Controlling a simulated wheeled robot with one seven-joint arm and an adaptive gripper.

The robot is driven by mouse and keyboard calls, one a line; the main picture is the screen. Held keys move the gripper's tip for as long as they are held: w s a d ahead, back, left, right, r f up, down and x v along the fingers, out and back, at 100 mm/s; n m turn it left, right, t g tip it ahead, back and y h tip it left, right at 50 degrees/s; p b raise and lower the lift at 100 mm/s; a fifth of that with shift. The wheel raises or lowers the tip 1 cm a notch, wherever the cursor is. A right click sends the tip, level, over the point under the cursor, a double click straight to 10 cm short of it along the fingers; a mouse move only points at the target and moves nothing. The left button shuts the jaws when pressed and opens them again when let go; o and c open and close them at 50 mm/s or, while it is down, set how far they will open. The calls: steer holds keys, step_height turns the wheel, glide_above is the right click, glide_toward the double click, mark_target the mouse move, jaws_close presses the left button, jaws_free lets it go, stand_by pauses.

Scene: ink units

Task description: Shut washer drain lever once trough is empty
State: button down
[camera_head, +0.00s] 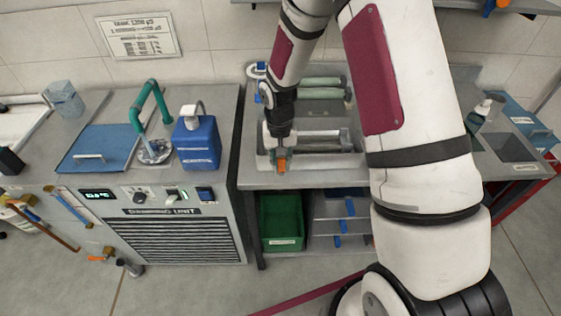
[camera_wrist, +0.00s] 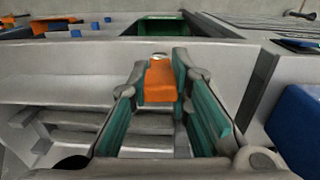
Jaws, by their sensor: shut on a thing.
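The orange drain lever (camera_head: 281,168) is at the front edge of the washer trough (camera_head: 330,164). It also shows in the wrist view as an orange block (camera_wrist: 159,84) between my fingertips. My gripper (camera_head: 279,155) points down over the trough's front edge and is shut on the lever, one finger on each side. The grey trough also shows in the wrist view (camera_wrist: 60,92), with bars or rollers in it. I see no clear sign of liquid, but my fingers and arm hide part of the trough.
A blue canister (camera_head: 197,142) and a green curved pipe (camera_head: 150,100) stand on the dampening unit (camera_head: 175,235) at left. A green bin (camera_head: 282,222) sits on the shelf below the trough. My arm covers the counter's right middle. The floor in front is mostly clear.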

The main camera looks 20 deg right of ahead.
steer(key=shift+y, duration=0.3)
steer(key=c, duration=1.5)
jaws_free()
steer(key=shift+d, duration=0.1)
step_height(320, 180, up, 12)
steer(key=shift+f, duration=0.1)
steer(key=shift+s, duration=0.1)
